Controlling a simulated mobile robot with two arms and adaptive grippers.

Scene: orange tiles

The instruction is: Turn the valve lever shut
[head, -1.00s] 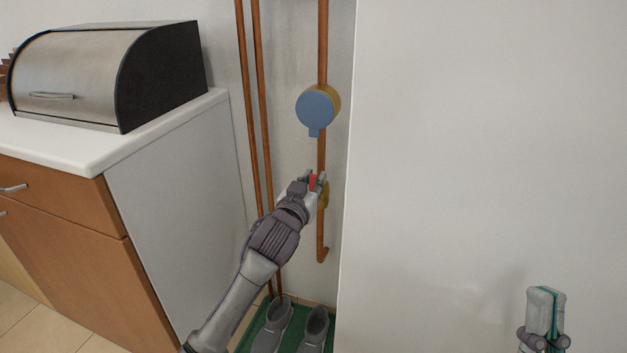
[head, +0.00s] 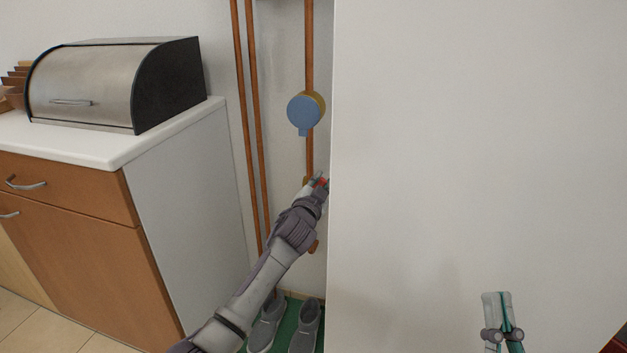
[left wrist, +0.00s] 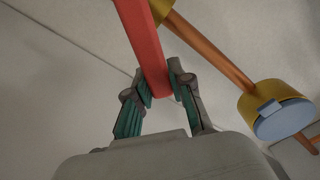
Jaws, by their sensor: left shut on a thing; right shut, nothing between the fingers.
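The red valve lever (head: 322,183) shows as a small patch at my left gripper (head: 317,181), close to the edge of the white panel. In the left wrist view, the long red lever (left wrist: 143,42) runs between the teal-padded fingers of my left gripper (left wrist: 160,93), which are shut on it. The brass valve body (left wrist: 159,9) is partly cut off at the top of that view. In the head view my left arm hides much of the valve and lower pipe. My right gripper (head: 498,300) is shut and empty at the lower right, far from the valve.
A blue-faced round meter (head: 303,113) sits on the copper pipe (head: 309,50) above the valve. Two thinner pipes run to the left. A white panel (head: 450,140) stands close right of the valve. Grey shoes (head: 305,325) stand below. A cabinet (head: 180,220) with a bread box is left.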

